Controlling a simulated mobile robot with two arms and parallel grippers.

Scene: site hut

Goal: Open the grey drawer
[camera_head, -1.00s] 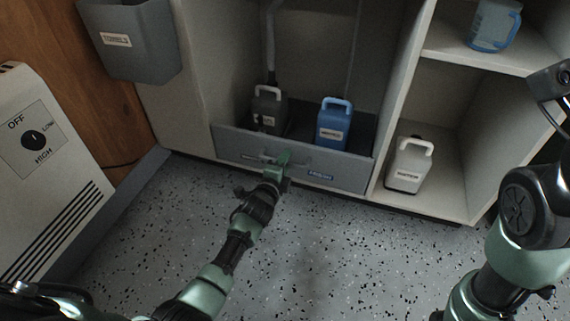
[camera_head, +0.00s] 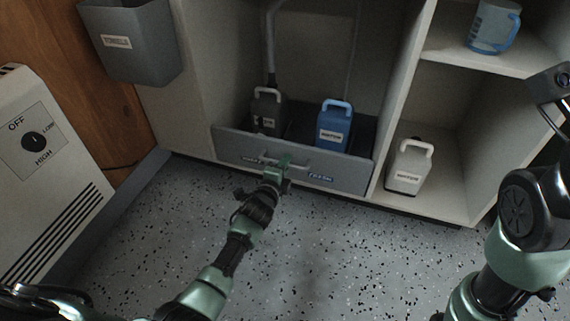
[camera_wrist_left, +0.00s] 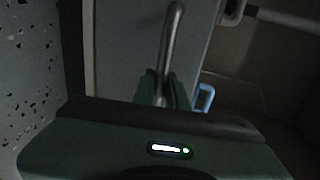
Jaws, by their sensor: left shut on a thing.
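The grey drawer (camera_head: 345,173) sits low in the cabinet, and its open top shows behind the front panel. A black jug (camera_head: 268,112) and a blue jug (camera_head: 333,128) stand upright in it. My left gripper (camera_head: 283,163) is at the drawer front, shut on the bar handle (camera_head: 298,167). In the left wrist view the metal handle (camera_wrist_left: 172,45) runs between the fingers (camera_wrist_left: 163,90), in front of the grey panel. The fingers hide part of the handle. My right arm shows at the right edge, but its gripper is out of view.
A white jug (camera_head: 409,167) stands in the compartment right of the drawer, and a blue-handled cup (camera_head: 492,27) is on the shelf above. A heater (camera_head: 45,170) and a grey wall bin (camera_head: 135,45) are at the left. The speckled floor (camera_head: 330,245) before the drawer is clear.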

